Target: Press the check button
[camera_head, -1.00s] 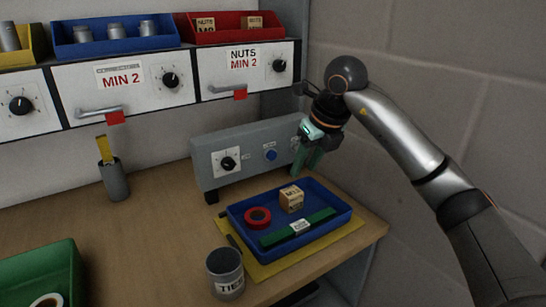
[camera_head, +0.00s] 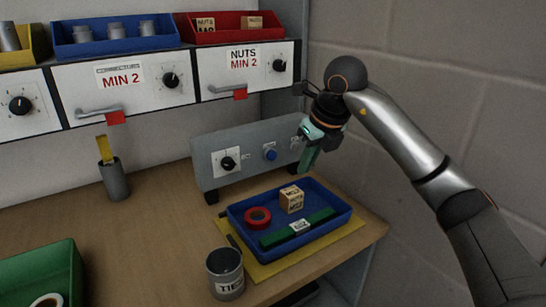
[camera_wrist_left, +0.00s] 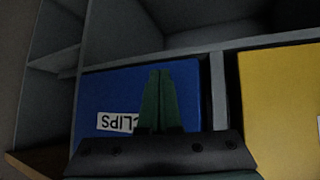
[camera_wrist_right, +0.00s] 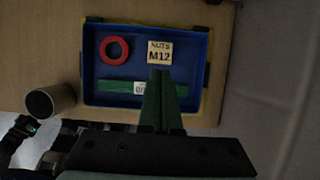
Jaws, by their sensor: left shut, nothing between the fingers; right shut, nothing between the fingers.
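The grey control box (camera_head: 215,150) stands at the back of the bench. On its front are a black knob (camera_head: 228,164) and a round blue button (camera_head: 270,154). My right gripper (camera_head: 304,168) is shut and empty, in front of the box's right end, to the right of the blue button and apart from it. In the right wrist view my right gripper (camera_wrist_right: 161,75) points down over the blue tray. My left gripper (camera_wrist_left: 161,75) is shut and empty in front of a blue bin labelled CLIPS (camera_wrist_left: 100,90). It is not in the head view.
A blue tray (camera_head: 335,225) holds red tape (camera_head: 257,218), a NUTS M12 box (camera_head: 291,199) and a green strip (camera_head: 284,236). A TIES can (camera_head: 226,273) stands before it. Drawers (camera_head: 130,90) hang above; a wall (camera_head: 440,80) is right.

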